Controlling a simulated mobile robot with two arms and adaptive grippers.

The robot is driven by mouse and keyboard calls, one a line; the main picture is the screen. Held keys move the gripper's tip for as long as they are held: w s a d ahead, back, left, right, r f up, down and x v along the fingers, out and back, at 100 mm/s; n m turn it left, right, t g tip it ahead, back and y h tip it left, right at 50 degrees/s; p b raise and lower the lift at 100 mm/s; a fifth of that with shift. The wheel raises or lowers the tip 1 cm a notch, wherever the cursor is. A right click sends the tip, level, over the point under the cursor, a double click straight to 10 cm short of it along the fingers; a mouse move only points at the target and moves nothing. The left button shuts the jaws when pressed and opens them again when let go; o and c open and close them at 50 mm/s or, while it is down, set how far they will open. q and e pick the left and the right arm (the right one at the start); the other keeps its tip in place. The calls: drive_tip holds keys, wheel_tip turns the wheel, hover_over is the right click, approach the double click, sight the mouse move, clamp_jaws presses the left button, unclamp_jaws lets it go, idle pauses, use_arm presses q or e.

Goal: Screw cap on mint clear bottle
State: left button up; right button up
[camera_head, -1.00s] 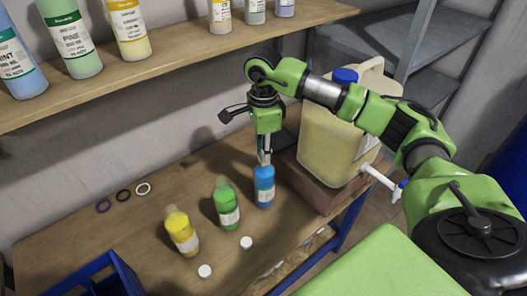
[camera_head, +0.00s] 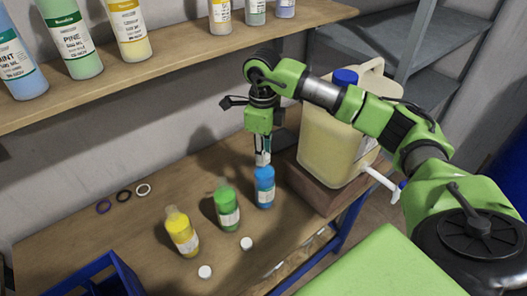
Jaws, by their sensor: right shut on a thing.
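The clear bottle with blue liquid (camera_head: 264,187), matching the blue MINT bottle on the shelf, stands upright on the wooden bench. My right gripper (camera_head: 263,163) points straight down over the bottle's mouth, with its fingertips at the neck. It is shut on a white cap, which is mostly hidden between the fingers; I cannot tell how the cap sits on the thread. Two loose white caps, one left (camera_head: 205,272) and one right (camera_head: 246,244), lie on the bench in front. My left gripper is not in view.
A green bottle (camera_head: 227,208) and a yellow bottle (camera_head: 182,234) stand left of the blue one. A large yellowish canister (camera_head: 330,140) stands close on the right on a brown block. Three rings lie at the back left. A blue crate (camera_head: 100,280) is at front left.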

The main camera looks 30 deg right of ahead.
drive_tip(key=shift+f, duration=0.1)
drive_tip(key=o, duration=0.5)
drive_tip(key=shift+r, duration=0.2)
drive_tip(key=n+b, duration=0.1)
drive_tip(key=n, duration=0.2)
drive_tip(key=shift+f, duration=0.1)
drive_tip(key=shift+n+b, duration=0.6)
drive_tip(key=shift+n, duration=0.8)
drive_tip(key=n+b, duration=0.1)
drive_tip(key=n, duration=0.2)
drive_tip(key=shift+s+n+b, duration=0.1)
drive_tip(key=shift+n+b, duration=0.3)
drive_tip(key=shift+n, duration=0.9)
